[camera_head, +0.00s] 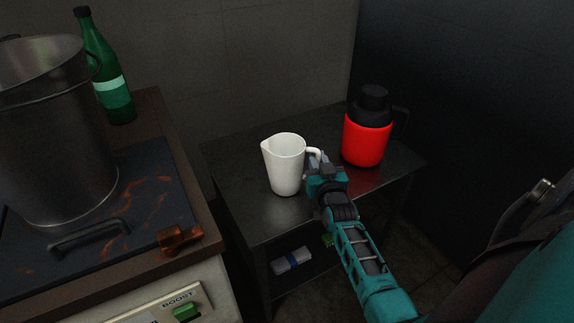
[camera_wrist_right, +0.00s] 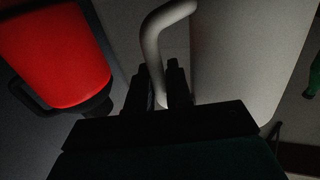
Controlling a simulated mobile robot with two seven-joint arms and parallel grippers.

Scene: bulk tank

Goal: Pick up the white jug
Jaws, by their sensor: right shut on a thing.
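The white jug (camera_head: 284,166) stands upright on the dark metal side table (camera_head: 235,205), its handle toward the right in the head view. My right gripper (camera_head: 319,163) is at the handle side and shut on the jug's handle. In the right wrist view the jug's pale body (camera_wrist_right: 245,60) fills the right part, and the handle runs down between the fingers of my right gripper (camera_wrist_right: 163,85). In the head view the gripper hides the lower part of the handle. My left gripper is not in view.
A red flask (camera_head: 366,140) with a black lid stands right of the jug, close to my right gripper. At left is a counter with a large metal pot (camera_head: 55,140) and a green bottle (camera_head: 108,80). A small object (camera_head: 291,260) lies on the lower shelf.

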